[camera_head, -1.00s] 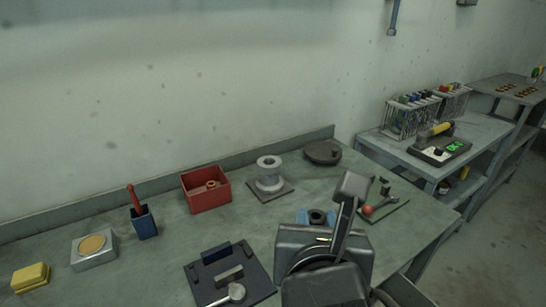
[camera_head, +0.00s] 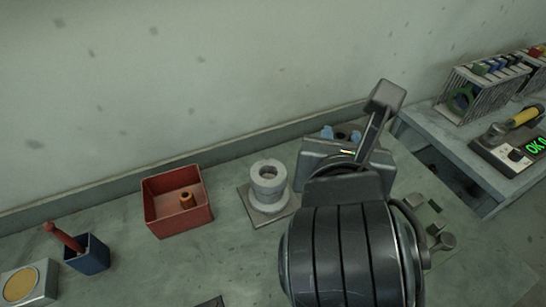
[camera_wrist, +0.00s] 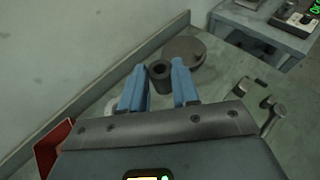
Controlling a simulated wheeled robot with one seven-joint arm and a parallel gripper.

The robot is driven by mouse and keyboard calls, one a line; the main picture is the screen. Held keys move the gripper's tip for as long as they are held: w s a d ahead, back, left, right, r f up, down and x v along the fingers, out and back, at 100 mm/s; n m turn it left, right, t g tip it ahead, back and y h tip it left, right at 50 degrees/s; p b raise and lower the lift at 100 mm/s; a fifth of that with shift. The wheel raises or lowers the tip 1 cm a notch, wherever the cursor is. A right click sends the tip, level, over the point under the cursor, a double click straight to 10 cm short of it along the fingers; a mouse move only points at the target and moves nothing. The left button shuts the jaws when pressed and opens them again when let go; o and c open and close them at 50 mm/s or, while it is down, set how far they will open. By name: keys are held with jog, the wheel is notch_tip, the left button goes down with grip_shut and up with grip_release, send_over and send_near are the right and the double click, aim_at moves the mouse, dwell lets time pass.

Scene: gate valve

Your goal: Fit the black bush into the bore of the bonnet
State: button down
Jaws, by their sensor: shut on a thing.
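The bonnet (camera_head: 268,190) is a light grey flanged piece with a round open bore on top, standing upright on a square plate on the bench. My gripper (camera_head: 342,134) is to the right of the bonnet and apart from it. Its blue fingers are shut on the black bush (camera_wrist: 160,76), a short dark tube whose open end shows in the wrist view between the fingertips (camera_wrist: 160,84). In the head view the bush is mostly hidden by my wrist. In the wrist view the bonnet is mostly hidden behind the left finger.
A red box (camera_head: 158,225) holding a small orange-brown bush (camera_head: 186,200) stands left of the bonnet. A blue holder (camera_head: 87,254) is further left. A round dark disc (camera_wrist: 184,50) lies beyond my fingers. A side table (camera_head: 470,125) stands at the right. The wall is behind.

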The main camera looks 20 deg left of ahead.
send_over(265, 182)
notch_tip(265, 182, down, 6)
jog(key=shift+w+f, duration=0.15)
jog(key=shift+f, duration=2.4)
jog(key=c, duration=1.2)
grip_release()
jog(key=shift+f, duration=0.1)
jog(key=o, duration=0.4)
jog(key=shift+r, duration=0.2)
jog(key=shift+r, duration=0.1)
